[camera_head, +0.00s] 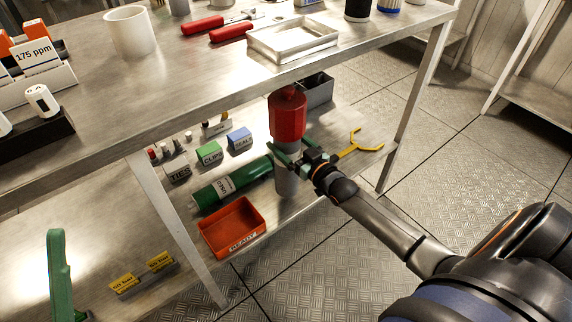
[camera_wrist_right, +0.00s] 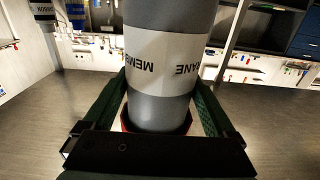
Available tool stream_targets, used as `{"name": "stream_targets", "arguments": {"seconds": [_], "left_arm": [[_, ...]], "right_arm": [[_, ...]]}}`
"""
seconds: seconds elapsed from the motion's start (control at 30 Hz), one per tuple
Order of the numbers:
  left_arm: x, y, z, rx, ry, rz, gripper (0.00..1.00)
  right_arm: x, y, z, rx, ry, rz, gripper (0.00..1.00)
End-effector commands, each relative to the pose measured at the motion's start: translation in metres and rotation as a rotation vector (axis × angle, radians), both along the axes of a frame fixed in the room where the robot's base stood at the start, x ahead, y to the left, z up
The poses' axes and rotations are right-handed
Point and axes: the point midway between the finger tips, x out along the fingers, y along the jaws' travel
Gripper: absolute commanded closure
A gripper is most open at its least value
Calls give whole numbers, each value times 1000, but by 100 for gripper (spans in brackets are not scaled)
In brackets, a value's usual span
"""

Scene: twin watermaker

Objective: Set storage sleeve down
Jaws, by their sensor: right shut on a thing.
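The storage sleeve (camera_head: 286,184) appears to be the grey tube with a red upper part (camera_head: 287,116), upright at the lower shelf. My right gripper (camera_head: 297,161) is shut around it just below the red part. In the right wrist view the grey tube (camera_wrist_right: 165,70) stands between the green fingers (camera_wrist_right: 160,112), with a white label reading upside down "MEMBRANE" and a red rim near the fingers. Whether its base touches the shelf cannot be told. A green part that looks like my left gripper (camera_head: 59,275) shows at lower left; its opening cannot be told.
The lower shelf (camera_head: 335,172) carries a green labelled cylinder (camera_head: 229,183), a red tray (camera_head: 232,228), small labelled boxes (camera_head: 209,153), a grey bin (camera_head: 318,90) and a yellow tool (camera_head: 359,146). The upper worktop (camera_head: 180,75) overhangs the shelf. A table leg (camera_head: 178,230) stands left of the tray.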

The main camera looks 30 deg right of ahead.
Motion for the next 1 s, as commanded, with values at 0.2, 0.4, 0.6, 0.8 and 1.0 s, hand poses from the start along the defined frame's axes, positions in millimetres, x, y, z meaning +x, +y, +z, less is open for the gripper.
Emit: {"name": "stream_targets", "arguments": {"seconds": [0.2, 0.4, 0.6, 0.8, 1.0], "left_arm": [[0, -1, -9, -7, 8, -9, 0], [1, -2, -26, -7, 16, -16, 0], [1, -3, -28, -2, 19, -15, 0], [1, -3, -29, -2, 19, -15, 0], [1, -3, -29, -1, 18, -15, 0]], "right_arm": [[2, 0, -11, 0, -14, 1, 100], [1, 0, -38, 0, -12, 0, 100], [2, 0, -44, 0, -14, 1, 100], [1, 0, -45, 0, -13, 1, 100], [0, 0, -51, 0, -2, 0, 0]]}}
